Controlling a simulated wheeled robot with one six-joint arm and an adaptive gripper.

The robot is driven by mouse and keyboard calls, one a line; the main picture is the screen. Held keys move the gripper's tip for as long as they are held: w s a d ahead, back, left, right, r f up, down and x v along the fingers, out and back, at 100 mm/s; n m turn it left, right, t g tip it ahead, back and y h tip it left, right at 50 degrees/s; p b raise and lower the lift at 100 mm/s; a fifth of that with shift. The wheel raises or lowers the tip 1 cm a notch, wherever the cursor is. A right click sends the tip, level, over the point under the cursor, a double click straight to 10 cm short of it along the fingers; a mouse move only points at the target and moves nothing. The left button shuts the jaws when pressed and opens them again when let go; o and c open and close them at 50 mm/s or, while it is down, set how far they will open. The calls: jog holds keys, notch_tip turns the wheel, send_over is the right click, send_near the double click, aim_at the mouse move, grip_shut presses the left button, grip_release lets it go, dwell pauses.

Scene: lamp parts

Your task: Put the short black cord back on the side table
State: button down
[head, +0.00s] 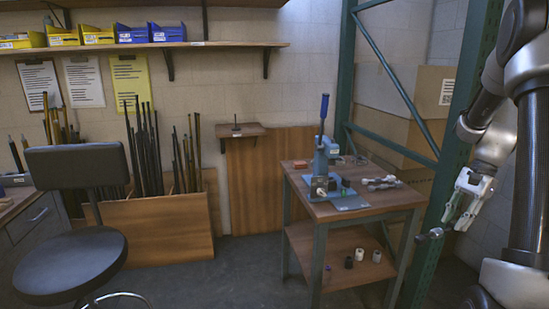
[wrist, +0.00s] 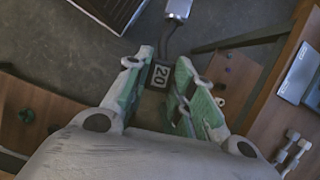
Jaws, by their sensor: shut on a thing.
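My gripper (head: 456,216) is at the right in the head view, beside the green upright and to the right of the side table (head: 318,208). A silver end piece (wrist: 179,8) sits at the cord's far end. The side table (wrist: 275,110) also shows at the right of the wrist view, apart from the cord.
A blue press (head: 326,165) stands on the side table, with grey parts (head: 383,183) to its right. Several small cylinders (head: 349,262) stand on the lower shelf. The green rack upright (head: 465,110) rises close to my arm. A black stool (head: 65,250) is far left.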

jog(key=shift+d+n, duration=0.45)
jog(key=shift+n, duration=0.05)
jog(key=w+a+f+n+g+h, duration=0.1)
jog(key=a+f+n, duration=0.3)
jog(key=a, duration=0.4)
jog(key=w+a+f+n+g+h, duration=0.1)
jog(key=w+a+f+n, duration=0.3)
jog(key=a, duration=0.4)
jog(key=w+a+f+n+h, duration=0.2)
jog(key=w+a+f+n, duration=0.1)
jog(key=a, duration=0.5)
jog(key=shift+f+n+g, duration=0.4)
jog(key=shift+f+n, duration=0.3)
jog(key=shift+n, duration=0.3)
jog(key=shift+w+a, duration=0.1)
